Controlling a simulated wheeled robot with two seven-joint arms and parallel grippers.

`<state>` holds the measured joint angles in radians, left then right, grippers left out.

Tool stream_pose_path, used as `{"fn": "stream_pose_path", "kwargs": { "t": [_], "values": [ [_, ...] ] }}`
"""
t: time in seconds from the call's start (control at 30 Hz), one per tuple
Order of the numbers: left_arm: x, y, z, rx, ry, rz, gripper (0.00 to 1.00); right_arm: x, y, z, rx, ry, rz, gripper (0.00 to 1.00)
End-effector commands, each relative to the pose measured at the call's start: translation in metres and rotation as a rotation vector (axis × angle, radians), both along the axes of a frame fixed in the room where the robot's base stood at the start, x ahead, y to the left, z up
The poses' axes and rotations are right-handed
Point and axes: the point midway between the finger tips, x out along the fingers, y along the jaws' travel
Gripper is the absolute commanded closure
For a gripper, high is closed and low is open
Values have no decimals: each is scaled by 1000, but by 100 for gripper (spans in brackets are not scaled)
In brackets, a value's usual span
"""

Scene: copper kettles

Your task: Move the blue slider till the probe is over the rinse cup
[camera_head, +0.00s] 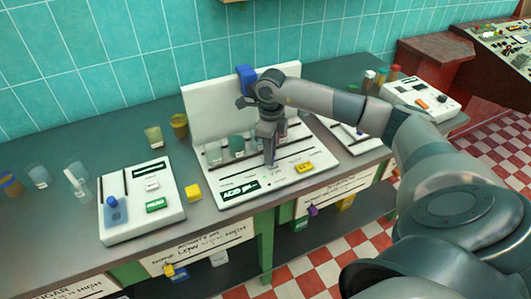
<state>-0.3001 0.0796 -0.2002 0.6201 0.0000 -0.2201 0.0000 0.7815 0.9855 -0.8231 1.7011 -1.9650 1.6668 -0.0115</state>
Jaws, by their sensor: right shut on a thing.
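The white acid pH station (225,188) stands mid-counter with an upright back panel (205,108). A blue block (246,78) sits at the panel's top edge, just behind my right gripper. My right gripper (271,160) points down over the station's front deck, its fingers closed at the slotted lines. Several cups, including a teal one (236,145), stand in a row before the panel. The probe is hidden or too small to make out, and I cannot tell which cup is the rinse cup. My left gripper is out of view.
Loose cups stand at the far left and behind. A white device (420,98) with an orange button stands at the right. My right arm covers the counter's right part.

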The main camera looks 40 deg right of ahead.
Motion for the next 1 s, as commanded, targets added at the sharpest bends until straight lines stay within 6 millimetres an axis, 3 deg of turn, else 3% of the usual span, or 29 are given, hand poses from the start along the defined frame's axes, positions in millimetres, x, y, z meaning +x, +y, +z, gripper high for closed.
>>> {"fn": "stream_pose_path", "kwargs": {
  "t": [0.07, 0.1, 0.17, 0.2, 0.67, 0.87, 1.0],
  "values": [
    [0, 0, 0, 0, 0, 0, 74, 1, 0, 1, 0, -2, 1, 100],
    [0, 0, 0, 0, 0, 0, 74, 1, 0, 1, 0, -2, 1, 78],
    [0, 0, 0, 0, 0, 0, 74, 1, 0, 1, 0, -2, 1, 64],
    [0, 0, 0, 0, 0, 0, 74, 1, 0, 1, 0, -2, 1, 61],
    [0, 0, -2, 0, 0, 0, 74, 1, 0, 7, -1, -3, 0, 61],
    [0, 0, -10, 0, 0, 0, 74, 1, 0, 28, 0, -5, 0, 61],
    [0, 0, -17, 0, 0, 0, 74, 1, 0, 52, -1, -6, 1, 61]
  ]
}}
